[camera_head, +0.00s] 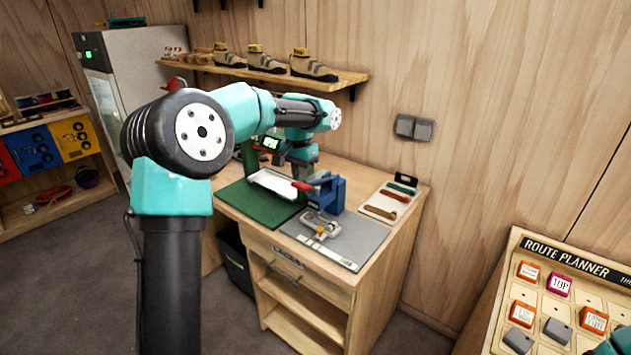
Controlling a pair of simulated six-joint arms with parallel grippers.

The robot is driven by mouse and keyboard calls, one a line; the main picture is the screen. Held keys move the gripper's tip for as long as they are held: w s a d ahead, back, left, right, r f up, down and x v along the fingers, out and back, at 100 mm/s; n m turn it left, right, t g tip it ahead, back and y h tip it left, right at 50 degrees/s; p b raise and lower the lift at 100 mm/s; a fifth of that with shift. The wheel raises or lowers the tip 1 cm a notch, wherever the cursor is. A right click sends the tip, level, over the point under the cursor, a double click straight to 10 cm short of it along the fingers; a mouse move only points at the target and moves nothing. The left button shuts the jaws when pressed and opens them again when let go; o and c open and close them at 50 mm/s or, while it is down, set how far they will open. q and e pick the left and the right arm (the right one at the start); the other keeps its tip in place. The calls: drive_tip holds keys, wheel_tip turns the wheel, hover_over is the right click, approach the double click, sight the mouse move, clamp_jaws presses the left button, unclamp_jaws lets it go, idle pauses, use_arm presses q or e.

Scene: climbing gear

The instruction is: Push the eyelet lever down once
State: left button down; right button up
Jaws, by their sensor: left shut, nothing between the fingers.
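The blue eyelet press (329,194) stands on the workbench at the back edge of a grey mat. Its red lever (302,186) sticks out to the left, roughly level. My left arm reaches over the bench, and my left gripper (303,170) points down just above or behind the red lever. The gripper is shut with nothing held. Its fingertips are small and partly hidden, so I cannot tell whether they touch the lever. Only a teal piece of my right arm shows at the bottom right corner; its gripper is out of view.
A white tray (275,183) lies on a green mat (250,203) left of the press. A small metal item with a yellow part (321,227) lies on the grey mat (352,245). Coloured strips (391,198) lie at right. A route planner board (560,290) stands lower right.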

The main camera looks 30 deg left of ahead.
use_arm(q)
wheel_tip(320, 180, down, 8)
drive_tip(key=shift+s+f, duration=0.25)
idle(1.7)
drive_tip(key=shift+r, duration=6.6)
